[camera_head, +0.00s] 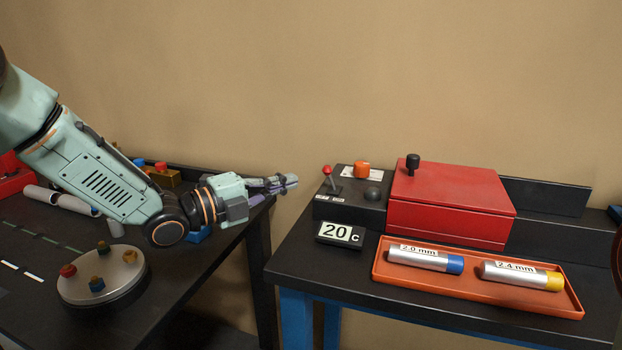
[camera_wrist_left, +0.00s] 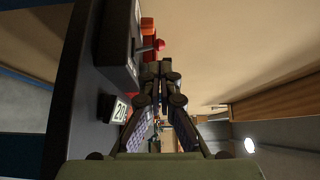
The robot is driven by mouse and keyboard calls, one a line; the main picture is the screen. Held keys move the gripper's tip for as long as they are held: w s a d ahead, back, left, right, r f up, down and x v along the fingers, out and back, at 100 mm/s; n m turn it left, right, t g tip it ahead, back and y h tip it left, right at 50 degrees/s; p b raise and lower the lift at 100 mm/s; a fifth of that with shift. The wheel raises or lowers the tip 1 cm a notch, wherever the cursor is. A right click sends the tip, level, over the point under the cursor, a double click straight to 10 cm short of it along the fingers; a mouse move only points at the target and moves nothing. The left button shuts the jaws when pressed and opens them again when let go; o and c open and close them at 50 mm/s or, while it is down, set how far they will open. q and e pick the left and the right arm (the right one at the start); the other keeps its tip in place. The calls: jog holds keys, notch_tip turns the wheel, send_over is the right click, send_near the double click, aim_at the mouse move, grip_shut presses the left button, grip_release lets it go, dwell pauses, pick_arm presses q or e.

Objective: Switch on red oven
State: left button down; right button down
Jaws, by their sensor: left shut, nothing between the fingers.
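The red oven (camera_head: 450,203) is a red box with a black knob (camera_head: 412,162) on its lid, on the right table. At its left is a black control panel (camera_head: 345,211) with a small red-tipped lever (camera_head: 328,172), an orange knob (camera_head: 361,169) and a dark dome (camera_head: 373,193). A display (camera_head: 340,233) reading 20 C stands in front. The lever's red tip also shows in the left wrist view (camera_wrist_left: 160,44). My left gripper (camera_head: 291,181) is shut and empty, left of the lever and apart from it. My right gripper is not in view.
An orange tray (camera_head: 470,292) holds two labelled metal cylinders, 2.0 mm (camera_head: 425,258) and 2.4 mm (camera_head: 520,273), in front of the oven. A round turntable (camera_head: 100,277) with coloured knobs stands on the left table. A gap separates the two tables.

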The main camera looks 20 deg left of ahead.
aim_at(324, 171)
pick_arm(q)
jog(key=b+x, duration=0.1)
jog(key=x, duration=0.5)
jog(key=shift+w, duration=0.15)
jog(key=shift+w+f, duration=0.1)
jog(key=shift+w, duration=0.1)
jog(key=shift+s+d, duration=0.1)
